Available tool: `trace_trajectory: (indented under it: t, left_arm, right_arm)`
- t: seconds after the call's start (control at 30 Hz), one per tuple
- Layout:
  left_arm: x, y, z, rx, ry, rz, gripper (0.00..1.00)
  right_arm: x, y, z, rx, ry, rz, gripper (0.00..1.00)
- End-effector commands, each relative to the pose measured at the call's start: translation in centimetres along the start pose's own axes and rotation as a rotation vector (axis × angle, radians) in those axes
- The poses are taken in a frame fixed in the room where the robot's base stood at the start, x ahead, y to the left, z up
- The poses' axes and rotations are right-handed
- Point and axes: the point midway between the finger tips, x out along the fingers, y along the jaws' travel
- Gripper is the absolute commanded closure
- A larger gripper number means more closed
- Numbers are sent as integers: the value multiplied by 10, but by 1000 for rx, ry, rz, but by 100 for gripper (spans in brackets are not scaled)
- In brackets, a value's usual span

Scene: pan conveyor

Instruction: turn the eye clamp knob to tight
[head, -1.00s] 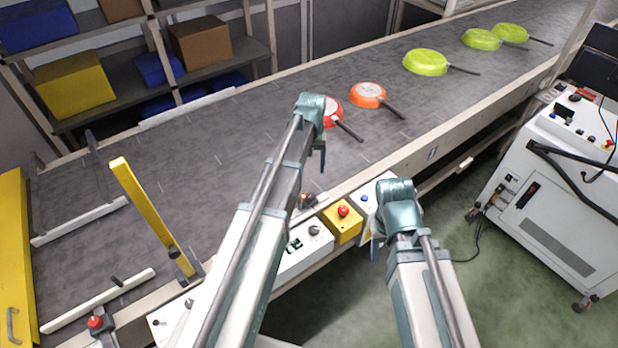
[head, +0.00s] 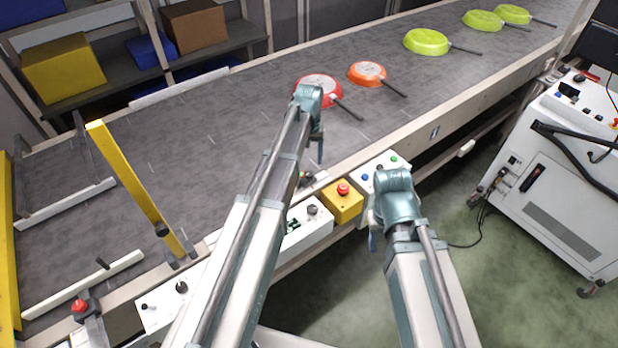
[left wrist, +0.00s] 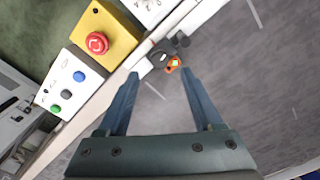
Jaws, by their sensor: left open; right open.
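The eye clamp shows in the left wrist view as a small dark bracket (left wrist: 160,54) at the conveyor's edge, with an orange and green sensor eye (left wrist: 173,64). A small black knob (left wrist: 183,40) seems to sit beside it. In the head view the eye clamp (head: 305,179) is tiny and partly hidden by my left arm; the knob's setting cannot be read. My left gripper (left wrist: 156,75) is open and empty, with the sensor between and just beyond its fingertips in that view. It (head: 319,152) hangs over the conveyor edge. My right gripper (head: 373,238) is open, off the conveyor's front.
A yellow box with a red stop button (head: 343,189) and a white button box (head: 385,168) stand along the rail. A red pan (head: 318,88) and an orange pan (head: 367,73) lie on the belt (head: 220,130). A yellow post (head: 135,185) stands left; a white cart (head: 560,180) stands right.

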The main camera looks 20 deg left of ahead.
Motion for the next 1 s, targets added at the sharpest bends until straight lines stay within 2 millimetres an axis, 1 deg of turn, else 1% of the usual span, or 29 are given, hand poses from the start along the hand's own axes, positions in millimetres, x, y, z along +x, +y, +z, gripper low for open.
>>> trace_trajectory:
  t: [0.03, 0.3, 0.4, 0.53, 0.8, 0.97, 1.0]
  left_arm:
    - [15, 0, 0, 0, 0, 0, 33]
    - [51, 0, 0, 0, 0, 0, 33]
    - [59, 0, 0, 0, 0, 0, 33]
    - [63, 0, 0, 0, 0, 0, 33]
    - [62, 0, 0, 0, 0, 0, 33]
    - [62, 0, 0, 0, 0, 0, 62]
    - [62, 0, 0, 0, 0, 0, 69]
  right_arm:
    - [15, -1, -1, 0, 0, 0, 50]
    - [51, -5, -3, 0, 0, 0, 50]
    - [59, -6, -4, 0, 0, 0, 50]
    - [63, -6, -4, 0, 0, 0, 50]
    - [62, -6, -4, 0, 0, 0, 50]
    - [62, -6, -4, 0, 0, 0, 50]
    - [62, -6, -4, 0, 0, 0, 50]
